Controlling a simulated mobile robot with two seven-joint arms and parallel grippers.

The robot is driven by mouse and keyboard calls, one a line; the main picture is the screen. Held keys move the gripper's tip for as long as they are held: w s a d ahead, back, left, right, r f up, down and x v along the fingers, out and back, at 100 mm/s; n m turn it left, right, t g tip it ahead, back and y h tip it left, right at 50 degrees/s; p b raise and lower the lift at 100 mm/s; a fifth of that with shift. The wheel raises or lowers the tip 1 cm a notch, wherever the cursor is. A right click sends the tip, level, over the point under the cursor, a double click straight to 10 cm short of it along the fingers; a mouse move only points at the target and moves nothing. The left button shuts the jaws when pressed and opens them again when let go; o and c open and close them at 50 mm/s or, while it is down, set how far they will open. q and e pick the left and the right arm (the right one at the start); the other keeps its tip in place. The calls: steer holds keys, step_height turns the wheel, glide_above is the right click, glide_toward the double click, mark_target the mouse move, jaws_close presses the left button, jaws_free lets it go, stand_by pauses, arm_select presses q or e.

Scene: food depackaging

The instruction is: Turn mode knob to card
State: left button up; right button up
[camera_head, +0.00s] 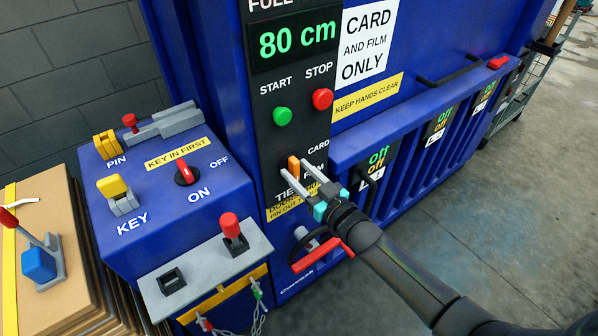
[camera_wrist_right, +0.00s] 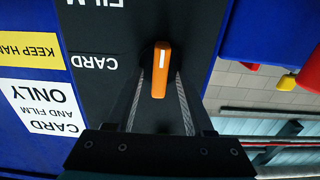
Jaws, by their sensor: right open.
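The orange mode knob (camera_head: 293,166) sits on the black panel of the blue machine, beside the labels CARD, FILM and a partly hidden TIE. In the right wrist view the knob (camera_wrist_right: 159,72) is a narrow orange lever with a white mark, and the labels appear upside down. My right gripper (camera_head: 298,174) is open in front of the panel. Its two fingers (camera_wrist_right: 158,100) appear on either side of the knob, with a gap showing on each side. I cannot tell how deep the tips reach or exactly which label the knob points at. My left gripper is out of view.
Green START (camera_head: 282,117) and red STOP (camera_head: 323,99) buttons sit above the knob. A red-handled lever (camera_head: 322,255) is just below my right gripper. A blue key box (camera_head: 165,222) juts out at left, and flat cardboard (camera_head: 50,200) is stacked beyond it.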

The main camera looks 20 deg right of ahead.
steer(key=shift+w, duration=0.1)
jaws_close()
stand_by(0.4)
